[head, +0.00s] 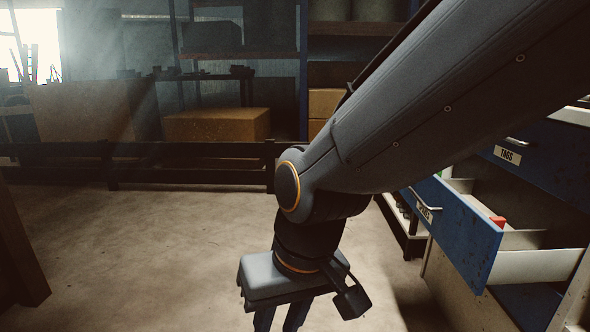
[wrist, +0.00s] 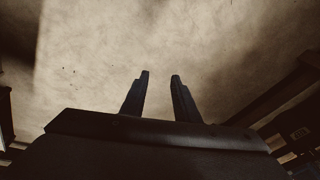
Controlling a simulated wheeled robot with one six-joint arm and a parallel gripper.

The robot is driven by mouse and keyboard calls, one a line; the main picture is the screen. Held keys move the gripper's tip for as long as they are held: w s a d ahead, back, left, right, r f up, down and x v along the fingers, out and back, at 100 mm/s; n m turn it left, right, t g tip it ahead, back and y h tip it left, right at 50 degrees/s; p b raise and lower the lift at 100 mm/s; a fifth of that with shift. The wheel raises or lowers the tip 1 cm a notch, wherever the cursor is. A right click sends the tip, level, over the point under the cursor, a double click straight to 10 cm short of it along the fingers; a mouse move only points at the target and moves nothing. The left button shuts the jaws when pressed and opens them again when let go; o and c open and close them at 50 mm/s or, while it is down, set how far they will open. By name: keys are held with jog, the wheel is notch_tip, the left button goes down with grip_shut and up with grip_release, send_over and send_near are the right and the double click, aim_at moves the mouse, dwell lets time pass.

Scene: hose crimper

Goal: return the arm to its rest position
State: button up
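My arm reaches down from the upper right of the head view, bent at the elbow joint with an orange ring. My gripper (head: 280,322) hangs below it, pointing down over bare floor, with its fingertips cut off by the lower edge. In the wrist view my gripper (wrist: 160,75) shows two dark fingers standing apart with only floor between them. It is open and empty, and it touches nothing that I can see.
To the right, a blue drawer (head: 454,228) stands open with a small red thing (head: 498,221) inside. Above it is a drawer labelled TAGS (head: 508,155). A low dark rail (head: 150,170) and shelves with boxes (head: 216,125) are behind. The floor (head: 150,245) is clear.

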jog(key=s+d+r+n+g, duration=0.1)
jog(key=s+n, duration=0.1)
jog(key=s, duration=0.3)
jog(key=d+r+m+p, duration=0.2)
jog(key=d+r+p, duration=0.5)
jog(key=p, duration=0.5)
jog(key=d+r+m+h+p, duration=0.1)
jog(key=d+r+m+p, duration=0.1)
jog(key=d+r+p, duration=0.5)
jog(key=d+r+m+h+p, duration=0.1)
jog(key=d+r+m+p, duration=0.2)
jog(key=d+r+p, duration=0.4)
notch_tip(320, 180, up, 7)
jog(key=p, duration=1.1)
jog(key=shift+s+r+p, duration=0.15)
jog(key=shift+r+p, duration=0.05)
jog(key=shift+p, duration=0.1)
jog(key=shift+d, duration=0.1)
